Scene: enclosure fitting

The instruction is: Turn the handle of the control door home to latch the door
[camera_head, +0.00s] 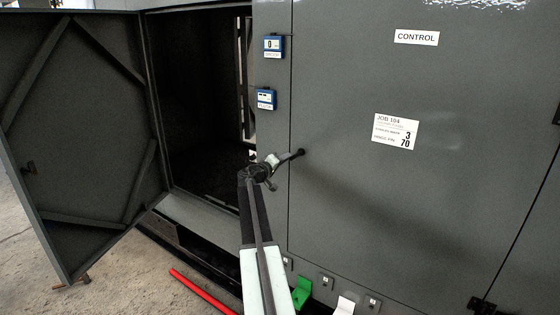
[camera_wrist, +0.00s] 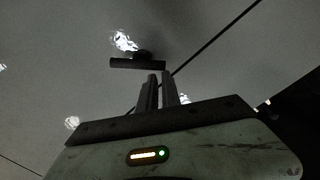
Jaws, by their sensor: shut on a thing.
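The control door (camera_head: 345,200) is a grey panel with a "CONTROL" label (camera_head: 416,37), and it looks shut in its frame. Its dark handle (camera_head: 291,157) sits at the door's left edge, and its bar points left and slightly down to my gripper (camera_head: 270,165). In the wrist view the handle (camera_wrist: 130,64) is a dark bar on a short hub, with my gripper (camera_wrist: 159,78) at its right end. My gripper is shut on that end of the handle. The exact contact is dark and partly hidden by the fingers.
Another door (camera_head: 85,130) stands open at the left beside a dark compartment (camera_head: 195,100). Blue meters (camera_head: 273,46) are on the post above the handle. A job sheet (camera_head: 396,132) is on the control door. A red bar (camera_head: 203,292) lies on the floor.

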